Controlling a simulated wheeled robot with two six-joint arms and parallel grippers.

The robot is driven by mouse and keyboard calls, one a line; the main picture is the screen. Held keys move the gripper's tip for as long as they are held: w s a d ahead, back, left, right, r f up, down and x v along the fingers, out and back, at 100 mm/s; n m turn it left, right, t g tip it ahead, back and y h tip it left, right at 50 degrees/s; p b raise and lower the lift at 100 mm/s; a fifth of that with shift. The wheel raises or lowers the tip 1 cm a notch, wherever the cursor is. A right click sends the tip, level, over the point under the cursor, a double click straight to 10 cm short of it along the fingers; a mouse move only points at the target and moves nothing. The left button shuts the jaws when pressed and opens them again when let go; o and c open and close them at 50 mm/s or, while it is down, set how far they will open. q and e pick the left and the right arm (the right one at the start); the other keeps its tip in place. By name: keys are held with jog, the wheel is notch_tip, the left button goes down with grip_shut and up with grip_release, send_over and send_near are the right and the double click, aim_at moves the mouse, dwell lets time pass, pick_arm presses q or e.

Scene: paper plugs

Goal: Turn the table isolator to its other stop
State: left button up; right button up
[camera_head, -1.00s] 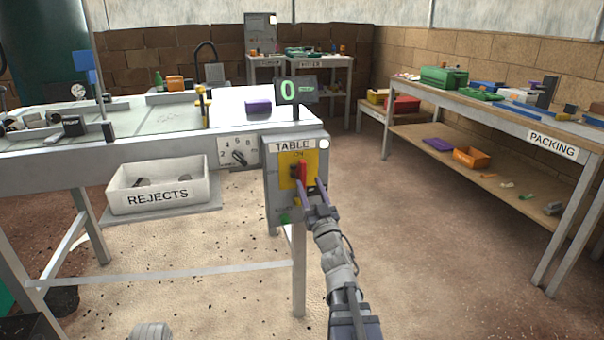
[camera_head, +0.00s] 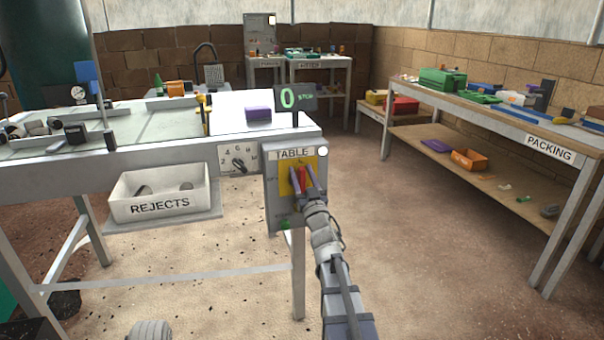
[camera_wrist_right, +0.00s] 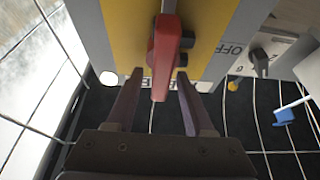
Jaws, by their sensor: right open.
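The table isolator is a red handle (camera_head: 302,178) on a yellow plate (camera_head: 284,179), on the grey box labelled TABLE (camera_head: 282,212) at the table's right end. In the right wrist view the red handle (camera_wrist_right: 163,58) stands between the finger lines of my right gripper, near the tips. My right gripper (camera_head: 303,176) is open, with one purple-grey finger on each side of the handle; the wrist view also shows its fingers (camera_wrist_right: 158,95) apart. Gaps show beside the handle there. The handle is partly hidden in the head view. My left gripper is not in view.
A numbered dial (camera_head: 238,160) is left of the isolator box. A small display (camera_head: 296,98) reading 0 stands above it. Open floor lies between here and the PACKING bench (camera_head: 549,149).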

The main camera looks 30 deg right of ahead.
grip_shut()
jog(key=shift+n, duration=0.4)
jog(key=n+y, duration=0.1)
jog(key=n, duration=0.2)
jog(key=a+n+y, duration=0.1)
jog(key=n+y, duration=0.1)
jog(key=shift+w+n+p, duration=0.1)
jog(key=shift+n+p, duration=0.2)
jog(key=shift+n, duration=0.1)
jog(key=n+g+y+p, duration=0.1)
jog(key=n, duration=0.3)
jog(key=a+f+n+g+y+p, duration=0.1)
jog(key=n+y, duration=0.1)
jog(key=n, duration=0.2)
jog(key=n+y+p, duration=0.1)
jog(key=n, duration=0.3)
jog(key=shift+w+a+f+g+y+p, duration=0.2)
jog(key=shift+f+g+y+p, duration=0.1)
jog(key=shift+g, duration=0.1)
jog(key=shift+a+f+n+g+p, duration=0.1)
jog(key=shift+f+n+g+p, duration=0.25)
jog(key=shift+n, duration=0.55)
jog(key=shift+f+n+g+p, duration=0.15)
jog(key=shift+n+g+p, duration=0.25)
jog(key=shift+n, duration=0.5)
jog(key=shift+f, duration=0.1)
